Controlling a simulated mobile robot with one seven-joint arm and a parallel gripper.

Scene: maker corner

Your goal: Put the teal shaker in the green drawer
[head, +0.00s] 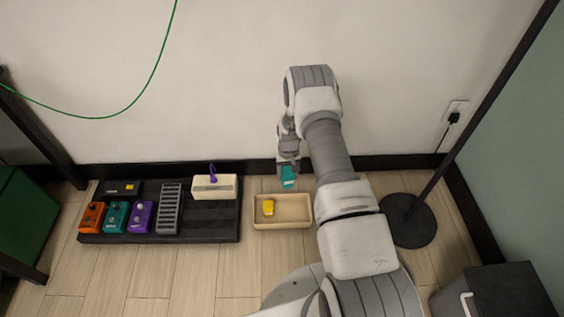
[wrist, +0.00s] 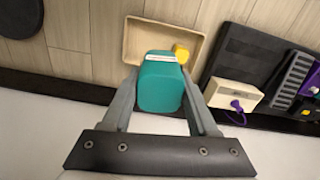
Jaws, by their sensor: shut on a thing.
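The teal shaker (wrist: 160,84) is between the two fingers of my gripper (wrist: 158,78) in the wrist view, and the fingers are shut on it. In the head view the teal shaker (head: 289,178) hangs below my gripper (head: 288,168), above the back edge of a tan tray (head: 283,224). A green box-like unit (head: 22,222) stands at the far left of the head view, partly cut off. I cannot tell whether it has the green drawer, and no open drawer shows.
A yellow block (head: 268,207) lies in the tan tray. Left of it is a black pedalboard (head: 210,228) with several pedals. A round black stand base (head: 407,221) is at the right, and a dark box (head: 508,291) with a pale handle is at the lower right.

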